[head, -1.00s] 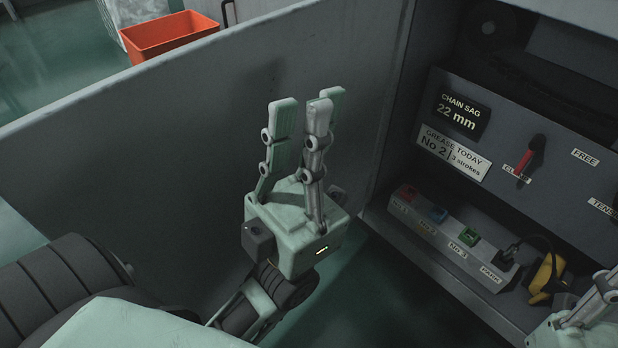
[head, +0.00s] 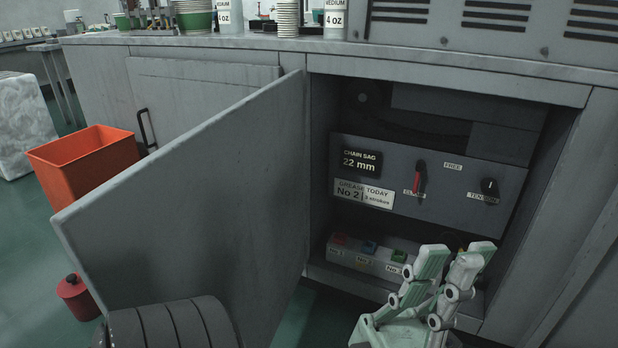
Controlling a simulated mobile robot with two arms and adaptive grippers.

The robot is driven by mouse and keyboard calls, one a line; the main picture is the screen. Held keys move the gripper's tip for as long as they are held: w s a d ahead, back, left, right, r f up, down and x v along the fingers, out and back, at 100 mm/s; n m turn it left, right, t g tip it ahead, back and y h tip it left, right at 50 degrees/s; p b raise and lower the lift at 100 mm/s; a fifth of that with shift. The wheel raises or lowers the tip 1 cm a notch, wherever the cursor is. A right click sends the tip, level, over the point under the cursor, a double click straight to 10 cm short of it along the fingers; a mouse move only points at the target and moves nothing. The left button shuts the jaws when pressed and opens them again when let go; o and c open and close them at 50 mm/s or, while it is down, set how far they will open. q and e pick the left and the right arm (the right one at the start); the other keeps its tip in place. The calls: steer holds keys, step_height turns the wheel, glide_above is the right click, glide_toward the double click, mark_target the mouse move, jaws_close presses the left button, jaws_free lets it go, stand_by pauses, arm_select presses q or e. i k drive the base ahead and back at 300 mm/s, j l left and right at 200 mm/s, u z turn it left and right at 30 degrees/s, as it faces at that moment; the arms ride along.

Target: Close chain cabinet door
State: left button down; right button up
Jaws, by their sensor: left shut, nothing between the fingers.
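The grey chain cabinet door (head: 200,190) stands wide open in the head view, swung out to the left with its free edge toward me. Its right edge meets the left side of the cabinet opening. Inside the cabinet is a control panel (head: 400,225) with a chain sag label, a red-handled lever (head: 418,178) and a black knob (head: 489,187). My left gripper (head: 454,259) is at the lower right, in front of the cabinet opening, fingers up. It is shut and empty, apart from the door, and hides part of the cabinet's lower shelf. My right gripper is not in view.
An orange bin (head: 85,160) and a red can (head: 76,297) stand on the floor left of the door. Cups and containers line the counter (head: 330,48) above. A closed door with a black handle (head: 146,129) is behind the open door.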

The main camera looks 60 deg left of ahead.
mark_target(218, 210)
steer(key=k+j+z, duration=0.15)
steer(key=k+z, duration=0.6)
steer(key=k+u, duration=0.2)
steer(key=u, duration=0.25)
steer(key=k+j+u, duration=0.15)
steer(key=u, duration=0.25)
steer(key=k+j+u, duration=0.1)
steer(key=u, duration=0.4)
steer(key=k+j+u, duration=0.15)
steer(key=u, duration=0.3)
